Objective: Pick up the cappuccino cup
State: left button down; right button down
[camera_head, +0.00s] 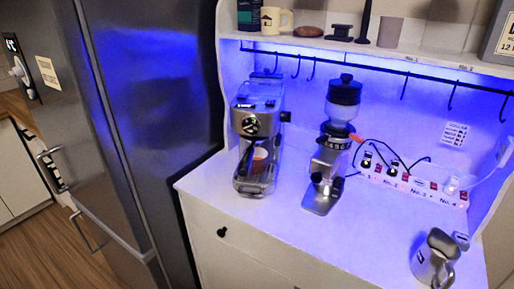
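A small pale cup (260,157) stands inside the espresso machine (257,125), under its brew head. It is partly hidden by the machine's front parts, and a reddish-brown tone shows on it. A cream mug (276,20) with a dark house-like print stands on the upper shelf at the left. I cannot tell from this view which of the two is the cappuccino cup. Neither of my grippers shows in the head view.
A coffee grinder (333,150) stands right of the machine, and a metal pitcher (435,259) near the counter's right front. A power strip (412,187) with cables lies behind. A hook rail (380,70) runs under the shelf. The front middle of the white counter (270,222) is clear.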

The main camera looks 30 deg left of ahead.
aim_at(255, 164)
jog(key=i+j+u, duration=0.1)
jog(key=u, duration=0.85)
jog(key=i+j+z, duration=0.1)
jog(key=j, duration=0.55)
jog(key=j+z, duration=0.1)
jog(key=j, duration=0.6)
